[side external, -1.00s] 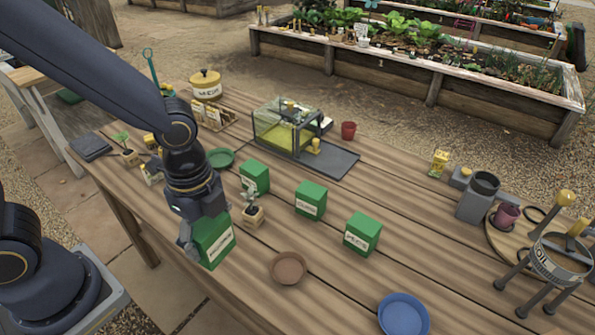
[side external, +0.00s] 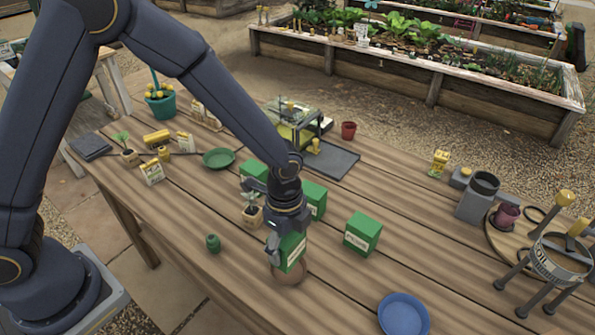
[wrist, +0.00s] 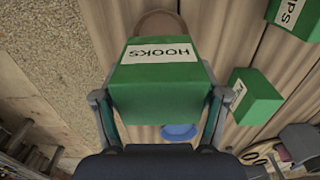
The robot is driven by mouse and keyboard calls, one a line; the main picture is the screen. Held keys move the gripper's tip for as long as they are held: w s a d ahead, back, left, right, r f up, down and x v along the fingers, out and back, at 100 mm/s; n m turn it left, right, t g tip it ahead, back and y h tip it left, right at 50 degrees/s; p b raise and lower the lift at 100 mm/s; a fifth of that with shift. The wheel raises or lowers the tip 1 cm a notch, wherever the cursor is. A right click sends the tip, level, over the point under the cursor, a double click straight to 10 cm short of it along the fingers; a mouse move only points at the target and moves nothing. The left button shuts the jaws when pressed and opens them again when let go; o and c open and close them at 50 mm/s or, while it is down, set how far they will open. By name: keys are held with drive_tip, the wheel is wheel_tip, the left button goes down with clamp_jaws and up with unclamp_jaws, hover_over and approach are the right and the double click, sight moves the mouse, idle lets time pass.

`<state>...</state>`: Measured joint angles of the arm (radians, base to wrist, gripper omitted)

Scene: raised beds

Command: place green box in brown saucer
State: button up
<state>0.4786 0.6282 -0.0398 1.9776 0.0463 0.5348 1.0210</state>
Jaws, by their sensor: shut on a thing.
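My gripper (side external: 283,238) points down and is shut on a green box (side external: 293,252). In the wrist view the box's label reads HOOKS, and the box (wrist: 158,97) sits between the two fingers. The brown saucer (side external: 290,279) is at the front of the table, right under the held box and partly hidden by it. In the wrist view only an edge of the saucer (wrist: 152,19) shows past the box. The box overlaps the saucer in the side view; I cannot tell whether they touch.
Other green boxes stand close by: one to the right (side external: 362,233), one behind my gripper (side external: 315,198) and one further back (side external: 254,171). A potted seedling (side external: 252,215) is just left. A small green jar (side external: 212,243), a blue saucer (side external: 403,315) and a green saucer (side external: 218,158) are also on the table.

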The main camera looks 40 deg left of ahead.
drive_tip(key=shift+f, duration=1.6)
drive_tip(key=shift+f, duration=0.25)
drive_tip(key=shift+f, duration=0.25)
drive_tip(key=o, duration=1.3)
